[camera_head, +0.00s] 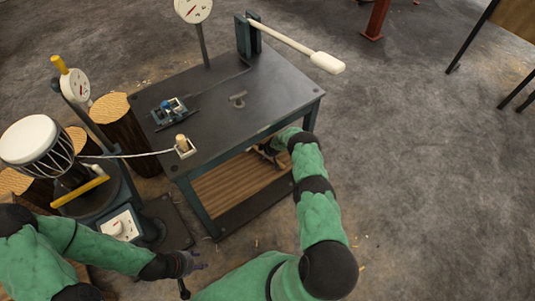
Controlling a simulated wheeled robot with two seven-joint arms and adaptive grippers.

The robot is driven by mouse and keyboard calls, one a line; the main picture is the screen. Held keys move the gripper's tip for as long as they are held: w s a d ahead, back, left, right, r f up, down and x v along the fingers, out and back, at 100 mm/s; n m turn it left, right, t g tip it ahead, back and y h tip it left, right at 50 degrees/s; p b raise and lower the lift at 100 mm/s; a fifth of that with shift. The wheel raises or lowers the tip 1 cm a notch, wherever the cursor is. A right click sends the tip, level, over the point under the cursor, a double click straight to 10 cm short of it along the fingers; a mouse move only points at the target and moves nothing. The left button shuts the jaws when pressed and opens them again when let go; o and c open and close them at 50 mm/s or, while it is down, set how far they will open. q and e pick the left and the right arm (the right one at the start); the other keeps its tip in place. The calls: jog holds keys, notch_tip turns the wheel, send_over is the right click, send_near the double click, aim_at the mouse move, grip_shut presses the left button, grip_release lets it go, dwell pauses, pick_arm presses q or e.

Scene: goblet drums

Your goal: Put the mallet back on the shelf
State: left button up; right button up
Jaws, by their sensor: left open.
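I cannot clearly make out a loose mallet. The wooden lower shelf (228,187) shows under the dark table (225,118). My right arm reaches in under the table's right front edge. My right gripper (268,151) is mostly hidden there, above the shelf's far right part. Something small and brownish shows beside it, too small to name, and I cannot tell whether the gripper holds it. My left gripper (193,263) is open and low in front of the table, apart from the shelf, with nothing visible between its fingers.
A white-headed lever (326,62) juts right from a bracket at the table's back. A small blue-topped fixture (168,108) sits on the tabletop. A goblet drum (32,142), gauges (75,86) and log stumps (121,123) crowd the left.

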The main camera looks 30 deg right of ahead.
jog(key=shift+s+f, duration=0.1)
dwell(0.3)
jog(key=shift+v, duration=0.8)
jog(key=v, duration=1)
jog(key=shift+r, duration=0.3)
jog(key=s+a+r+m+g+y+p, duration=0.15)
jog(key=s+a, duration=0.25)
jog(key=a, duration=0.4)
jog(key=s+a+r+m+y+p, duration=0.1)
jog(key=s+a+r, duration=0.25)
jog(key=a, duration=0.35)
jog(key=s+a+r+m+g+y+p, duration=0.1)
jog(key=s+a+y+p, duration=0.1)
jog(key=s+a, duration=0.45)
jog(key=s+a+r+m+g+p, duration=0.1)
jog(key=s+a+r, duration=0.4)
jog(key=s, duration=0.4)
jog(key=s+a+r+m+g+p, duration=0.1)
jog(key=s+a+r+m+p, duration=0.1)
jog(key=s+a+r, duration=0.3)
jog(key=s, duration=0.3)
jog(key=shift+s, duration=0.4)
